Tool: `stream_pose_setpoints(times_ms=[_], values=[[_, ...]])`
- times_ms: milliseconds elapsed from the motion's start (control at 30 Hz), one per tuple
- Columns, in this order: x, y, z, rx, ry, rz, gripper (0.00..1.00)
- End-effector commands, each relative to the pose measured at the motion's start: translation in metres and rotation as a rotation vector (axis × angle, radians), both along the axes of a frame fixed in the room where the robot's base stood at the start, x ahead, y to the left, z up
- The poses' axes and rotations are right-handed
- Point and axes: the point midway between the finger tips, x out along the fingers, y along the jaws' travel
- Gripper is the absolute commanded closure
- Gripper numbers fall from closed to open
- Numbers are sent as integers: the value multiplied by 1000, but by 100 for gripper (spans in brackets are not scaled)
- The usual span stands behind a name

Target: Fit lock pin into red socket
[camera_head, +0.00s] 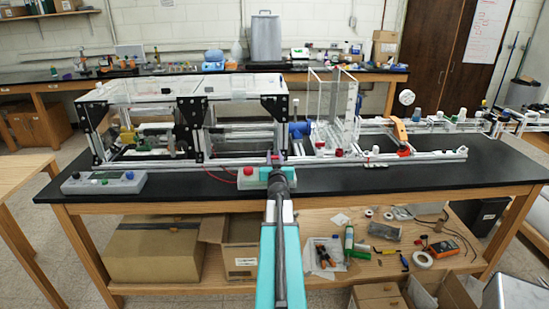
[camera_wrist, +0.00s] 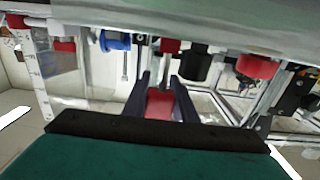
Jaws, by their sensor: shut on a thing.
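My gripper (camera_wrist: 166,78) is shut on a red piece (camera_wrist: 160,104), which sits between its two dark fingers and looks like the head of the lock pin. A thin grey shaft (camera_wrist: 167,74) shows beyond it, pointing at a small red block (camera_wrist: 171,46) on the rail, likely the red socket. Whether the shaft tip touches or enters the block I cannot tell. In the head view my gripper (camera_head: 276,166) is at the frame's front rail, and its own wrist hides most of the pin. A small red spot (camera_head: 275,157) shows there, too small to identify.
The aluminium extrusion frame (camera_head: 400,160) runs along the black bench. A grey box with a red button (camera_head: 248,171) stands just left of my gripper. A control box (camera_head: 104,182) lies at the front left. A blue part (camera_head: 299,130) is behind right. The right front bench is clear.

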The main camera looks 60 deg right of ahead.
Motion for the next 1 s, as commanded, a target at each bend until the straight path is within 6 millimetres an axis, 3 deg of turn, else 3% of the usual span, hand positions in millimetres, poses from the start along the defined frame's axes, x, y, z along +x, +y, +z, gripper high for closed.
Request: stream_pose_setpoints(times_ms=[333,367,467,500,1000], values=[[0,0,-6,0,0,0,98],[0,0,-6,0,0,0,72],[0,0,-5,0,0,0,55],[0,0,-5,0,0,0,54],[-4,5,-6,0,0,0,54]])
